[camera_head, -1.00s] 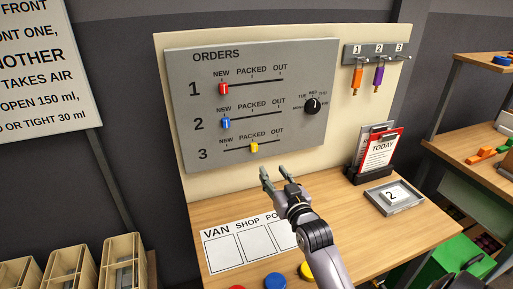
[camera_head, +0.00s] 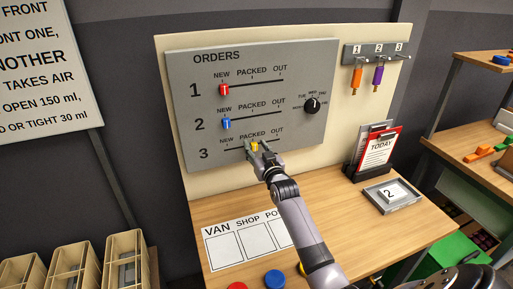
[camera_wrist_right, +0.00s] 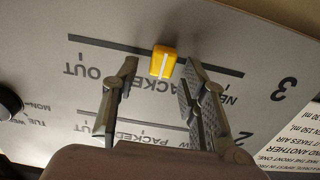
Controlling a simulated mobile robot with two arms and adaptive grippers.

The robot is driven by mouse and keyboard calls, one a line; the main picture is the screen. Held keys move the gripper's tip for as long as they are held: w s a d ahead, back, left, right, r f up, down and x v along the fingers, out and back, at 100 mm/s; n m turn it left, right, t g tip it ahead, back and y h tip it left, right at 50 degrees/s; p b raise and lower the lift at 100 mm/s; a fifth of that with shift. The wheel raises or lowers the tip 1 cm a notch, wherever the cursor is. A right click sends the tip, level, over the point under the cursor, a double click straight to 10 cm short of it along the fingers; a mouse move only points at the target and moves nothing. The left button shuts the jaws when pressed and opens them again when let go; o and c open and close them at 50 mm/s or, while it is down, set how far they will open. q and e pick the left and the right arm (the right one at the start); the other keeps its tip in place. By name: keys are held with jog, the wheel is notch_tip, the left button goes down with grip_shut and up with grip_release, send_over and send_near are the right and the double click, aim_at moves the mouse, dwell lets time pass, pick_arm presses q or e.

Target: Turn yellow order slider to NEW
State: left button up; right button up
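The yellow order slider (camera_head: 254,146) is on row 3 of the grey ORDERS board (camera_head: 320,60), at the PACKED mark. In the right wrist view the yellow slider (camera_wrist_right: 163,61) shows a white line, and the row's NEW label is to its right. My right gripper (camera_head: 258,147) is at the slider; in the wrist view its open fingers (camera_wrist_right: 160,75) stand on either side of the slider, with a gap visible on both sides. Whether the tips touch the board is unclear. My left gripper is not in view.
The red slider (camera_head: 224,89) and blue slider (camera_head: 226,123) sit at NEW on the rows above. A black day dial (camera_head: 312,105) is at the board's right. A clipboard stand (camera_head: 372,168) and a grey tray (camera_head: 409,206) are on the table to the right.

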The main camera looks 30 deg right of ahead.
jog(key=shift+c, duration=0.6)
grip_shut()
